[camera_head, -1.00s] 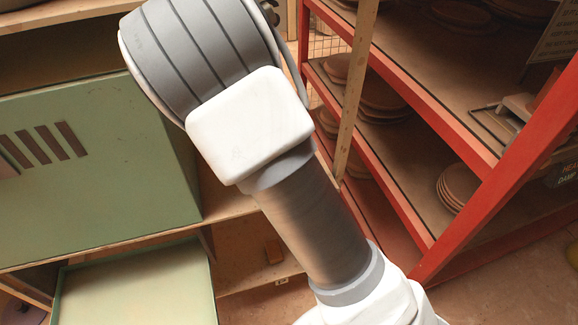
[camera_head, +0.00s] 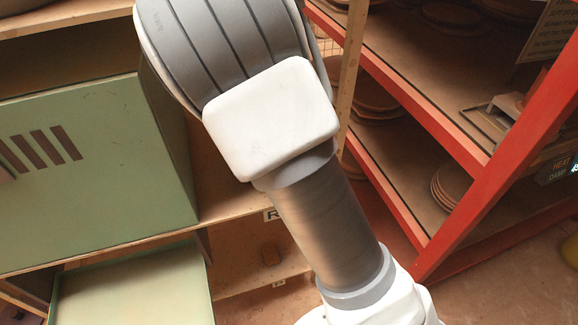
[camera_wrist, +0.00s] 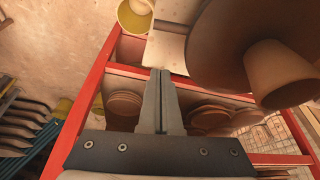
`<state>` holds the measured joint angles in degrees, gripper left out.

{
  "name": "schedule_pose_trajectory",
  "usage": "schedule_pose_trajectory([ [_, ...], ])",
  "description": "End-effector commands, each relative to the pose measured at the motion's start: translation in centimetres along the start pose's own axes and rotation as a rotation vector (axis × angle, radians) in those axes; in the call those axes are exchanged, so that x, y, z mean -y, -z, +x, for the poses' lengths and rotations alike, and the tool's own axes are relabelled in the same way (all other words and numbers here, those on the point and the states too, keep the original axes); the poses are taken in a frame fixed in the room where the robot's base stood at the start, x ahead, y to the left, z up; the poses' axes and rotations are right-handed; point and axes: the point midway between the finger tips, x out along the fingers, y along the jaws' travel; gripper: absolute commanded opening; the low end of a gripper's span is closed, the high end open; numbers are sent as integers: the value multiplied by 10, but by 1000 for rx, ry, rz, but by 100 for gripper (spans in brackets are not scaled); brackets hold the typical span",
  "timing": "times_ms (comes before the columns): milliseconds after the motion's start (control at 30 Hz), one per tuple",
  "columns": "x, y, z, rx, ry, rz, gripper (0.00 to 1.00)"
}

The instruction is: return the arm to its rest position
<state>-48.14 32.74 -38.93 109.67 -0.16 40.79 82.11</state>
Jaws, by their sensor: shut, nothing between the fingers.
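My gripper (camera_wrist: 161,100) shows in the wrist view with its two fingers shut together and nothing held. It is in front of a red-framed rack (camera_wrist: 82,110) with stacked round brown discs behind it. In the head view my arm crosses the middle of the picture, from the lower right to the top. The gripper itself is out of the head view.
A green cabinet (camera_head: 90,190) with dark slots stands at the left, with a pale green tray (camera_head: 135,288) below it. The red rack (camera_head: 500,160) with disc stacks is at the right. A large brown round object with a cup-like end (camera_wrist: 278,72) is close at the wrist view's upper right.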

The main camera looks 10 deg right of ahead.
Motion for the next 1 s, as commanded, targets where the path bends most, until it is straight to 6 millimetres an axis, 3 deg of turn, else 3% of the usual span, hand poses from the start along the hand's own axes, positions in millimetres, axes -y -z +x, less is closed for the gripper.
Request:
schedule_pose_trajectory([
  [100, 1, 0, -27, 1, 3, 1, 0],
  [300, 2, 0, -54, 0, 1, 2, 0],
  [633, -3, 3, -63, 17, 0, -9, 0],
  [767, -18, 11, -72, 82, 17, -63, 0],
  [1000, -65, 29, -105, 222, 124, -263, 0],
])
